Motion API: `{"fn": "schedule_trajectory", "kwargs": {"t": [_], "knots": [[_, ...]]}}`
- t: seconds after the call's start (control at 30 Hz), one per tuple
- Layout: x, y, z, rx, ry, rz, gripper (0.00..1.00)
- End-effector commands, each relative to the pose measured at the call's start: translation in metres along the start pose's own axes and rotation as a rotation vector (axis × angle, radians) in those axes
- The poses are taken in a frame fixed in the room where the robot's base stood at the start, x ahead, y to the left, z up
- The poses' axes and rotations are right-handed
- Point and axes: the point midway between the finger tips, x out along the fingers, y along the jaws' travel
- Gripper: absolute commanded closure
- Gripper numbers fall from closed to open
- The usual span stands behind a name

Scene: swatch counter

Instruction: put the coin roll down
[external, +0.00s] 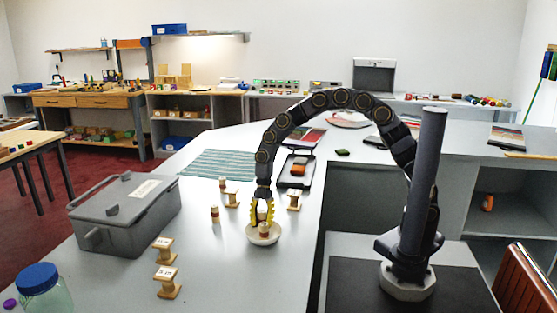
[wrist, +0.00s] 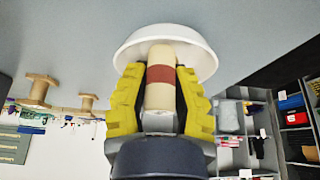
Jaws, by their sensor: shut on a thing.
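The coin roll (wrist: 160,76) is a cream cylinder with a reddish-brown band. My gripper (external: 262,210) has yellow fingers, shut on the roll; it also shows in the wrist view (wrist: 160,100). The fingers point down over a white bowl (external: 275,236). The roll's lower end reaches into the bowl, whose rim shows beyond it in the wrist view (wrist: 203,58). I cannot tell whether the roll touches the bowl's bottom. Two similar banded rolls stand on the counter, one left of the bowl (external: 215,214) and one farther back (external: 222,184).
Spool-shaped wooden stands are on the counter, including one behind-left (external: 232,198), one behind-right (external: 294,200) and one nearer front (external: 168,282). A grey lidded box (external: 120,220) is left, and a black tray (external: 290,178) is behind. The counter right of the front stands is clear.

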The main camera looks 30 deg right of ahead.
Motion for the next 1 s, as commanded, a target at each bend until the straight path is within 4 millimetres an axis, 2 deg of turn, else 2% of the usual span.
{"fn": "schedule_trajectory", "kwargs": {"t": [0.1, 0.47, 0.5, 0.83, 1.0], "knots": [[0.012, 0.001, 0.006, 0.001, 0.0, 0.002, 1.0], [0.015, 0.001, 0.007, 0.0, 0.0, 0.003, 1.0], [0.015, 0.001, 0.007, -0.001, -0.001, 0.003, 0.71], [0.013, 0.001, 0.006, -0.001, -0.001, 0.004, 0.71], [-0.007, 0.001, 0.006, -0.001, 0.0, 0.005, 0.71]]}}
